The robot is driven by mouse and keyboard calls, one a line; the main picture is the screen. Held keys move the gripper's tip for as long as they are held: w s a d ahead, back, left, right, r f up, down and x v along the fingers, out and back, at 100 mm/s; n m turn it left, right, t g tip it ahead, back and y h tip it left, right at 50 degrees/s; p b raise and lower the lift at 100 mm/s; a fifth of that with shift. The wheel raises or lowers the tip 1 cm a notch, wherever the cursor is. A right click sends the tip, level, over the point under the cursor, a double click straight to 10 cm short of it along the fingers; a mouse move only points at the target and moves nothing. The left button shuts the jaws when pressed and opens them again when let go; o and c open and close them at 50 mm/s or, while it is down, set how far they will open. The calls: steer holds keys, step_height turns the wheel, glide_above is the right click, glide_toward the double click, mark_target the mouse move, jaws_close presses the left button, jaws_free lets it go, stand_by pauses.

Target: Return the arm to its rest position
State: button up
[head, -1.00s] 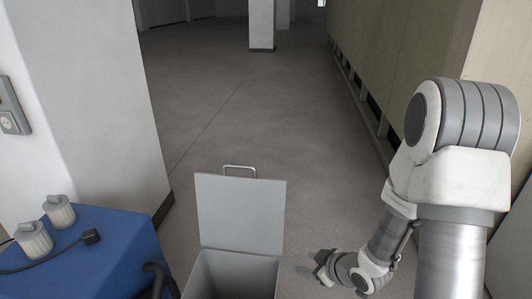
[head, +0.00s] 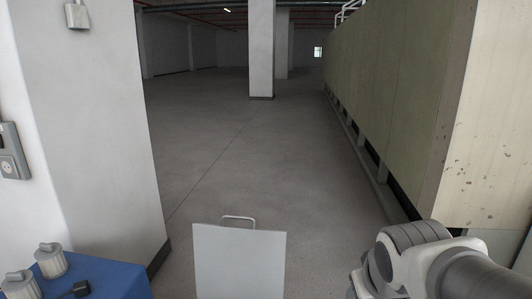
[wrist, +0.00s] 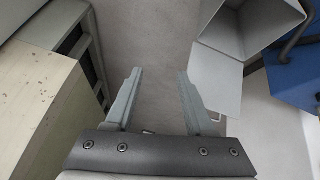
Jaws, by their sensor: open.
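My gripper (wrist: 160,74) is open and empty in the wrist view, its two fingers spread apart over bare grey floor. In the head view only part of my arm shows at the lower right corner, and the gripper itself is out of that view.
A grey box (wrist: 247,28) with its lid (head: 239,262) raised stands at the lower middle. A blue cabinet (head: 95,278) with grey knobs is at the lower left, beside a white pillar. The furnace's panelled side (head: 400,110) runs along the right. The aisle floor (head: 240,160) between is clear.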

steer(key=s+a+r+m+y+p, duration=0.1)
steer(key=s+a+r, duration=0.25)
steer(key=s, duration=0.45)
step_height(320, 180, up, 16)
steer(key=p, duration=1.5)
steer(key=shift+d+g+p, duration=0.15)
steer(key=shift+g+p, duration=0.2)
steer(key=shift+g, duration=0.05)
steer(key=shift+d, duration=0.1)
